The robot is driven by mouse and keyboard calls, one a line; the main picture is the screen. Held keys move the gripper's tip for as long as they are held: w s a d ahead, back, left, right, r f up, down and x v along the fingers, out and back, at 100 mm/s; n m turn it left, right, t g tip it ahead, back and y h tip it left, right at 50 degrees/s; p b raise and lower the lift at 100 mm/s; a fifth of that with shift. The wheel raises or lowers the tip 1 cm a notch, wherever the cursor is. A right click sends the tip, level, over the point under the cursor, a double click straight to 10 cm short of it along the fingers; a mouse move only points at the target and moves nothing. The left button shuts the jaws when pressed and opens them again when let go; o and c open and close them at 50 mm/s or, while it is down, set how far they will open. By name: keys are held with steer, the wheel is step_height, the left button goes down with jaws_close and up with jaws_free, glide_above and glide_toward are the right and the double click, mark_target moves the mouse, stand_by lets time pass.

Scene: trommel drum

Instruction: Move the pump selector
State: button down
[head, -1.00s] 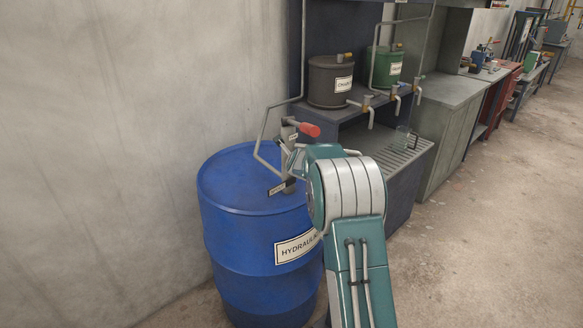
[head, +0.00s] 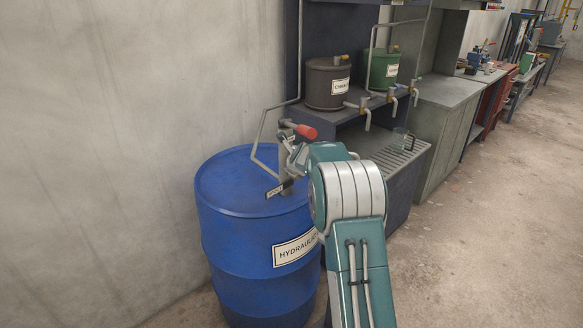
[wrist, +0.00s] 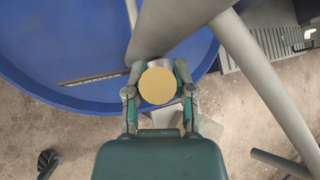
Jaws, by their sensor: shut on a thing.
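The hand pump (head: 286,172) stands on top of the blue drum (head: 225,190) and has a red-gripped handle (head: 305,132). A small dark label plate (head: 279,188) sits low on the pump. My gripper (head: 298,160) reaches the pump from the right, and its fingertips are partly hidden by my arm in the head view. In the wrist view, my gripper (wrist: 158,88) is shut with one finger on each side of the pump selector (wrist: 158,85), whose round tan end faces the camera. The grey pump body (wrist: 165,35) is right behind it.
A grey pipe (head: 262,140) runs from the pump to the bench. The bench holds a grey canister (head: 325,90), a green canister (head: 380,72), several taps and a slotted tray (head: 395,160). A concrete wall is at left; open floor (head: 480,240) lies at right.

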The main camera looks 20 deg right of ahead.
steer(key=shift+f, duration=0.25)
steer(key=shift+c, duration=2.2)
jaws_free()
steer(key=shift+r, duration=0.15)
steer(key=s+a+r, duration=0.1)
steer(key=s, duration=0.6)
steer(key=s+a+r, duration=0.1)
steer(key=s+a, duration=0.1)
steer(key=s, duration=0.6)
steer(key=shift+s+r, duration=0.25)
steer(key=shift+r, duration=0.15)
